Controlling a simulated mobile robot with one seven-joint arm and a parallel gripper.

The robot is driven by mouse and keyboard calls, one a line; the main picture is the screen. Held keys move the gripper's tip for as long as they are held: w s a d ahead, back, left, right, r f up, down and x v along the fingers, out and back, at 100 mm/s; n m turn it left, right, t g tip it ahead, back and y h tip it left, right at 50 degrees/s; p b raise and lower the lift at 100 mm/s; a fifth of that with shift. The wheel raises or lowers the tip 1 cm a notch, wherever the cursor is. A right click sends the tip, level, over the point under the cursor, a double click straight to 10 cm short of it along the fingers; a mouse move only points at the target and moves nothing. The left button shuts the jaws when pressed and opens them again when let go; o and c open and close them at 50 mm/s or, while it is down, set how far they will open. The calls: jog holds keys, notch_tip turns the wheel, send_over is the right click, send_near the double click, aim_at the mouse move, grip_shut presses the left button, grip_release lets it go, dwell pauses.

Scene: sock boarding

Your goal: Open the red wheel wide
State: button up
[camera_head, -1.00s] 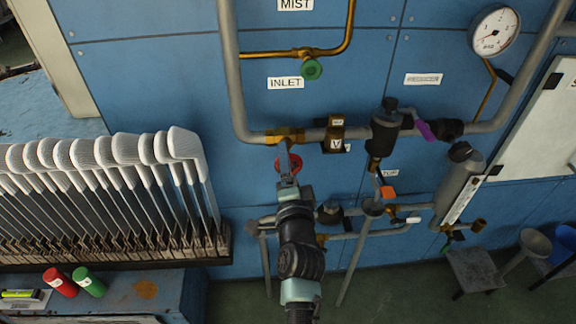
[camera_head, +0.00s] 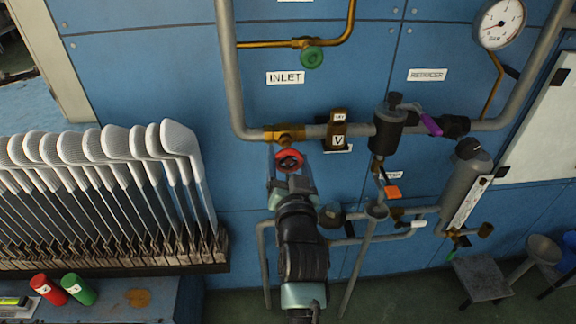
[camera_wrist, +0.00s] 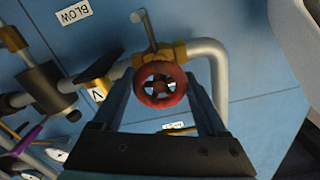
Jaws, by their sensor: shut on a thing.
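The red wheel (camera_head: 289,160) sits on a brass valve (camera_head: 284,133) on the grey pipe, below the INLET label. My gripper (camera_head: 287,168) reaches up to it from below, and its fingers are partly hidden by my wrist in the head view. In the wrist view the red wheel (camera_wrist: 160,85) lies between the two fingers of my gripper (camera_wrist: 160,90), which are shut on its rim from both sides. The wheel's spokes and dark hub face the wrist camera. The brass valve body (camera_wrist: 165,53) shows behind it.
A green wheel (camera_head: 312,57) is on a brass pipe above. A black filter unit (camera_head: 388,130) and a purple lever (camera_head: 431,124) are to the right. A gauge (camera_head: 499,24) is at upper right. White sock boards (camera_head: 110,160) stand in a rack at left.

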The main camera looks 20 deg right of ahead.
jog(key=shift+f+n+b, duration=0.1)
jog(key=shift+n+b, duration=0.7)
jog(key=shift+n, duration=1.3)
jog(key=o, duration=1.3)
jog(key=v, duration=1.3)
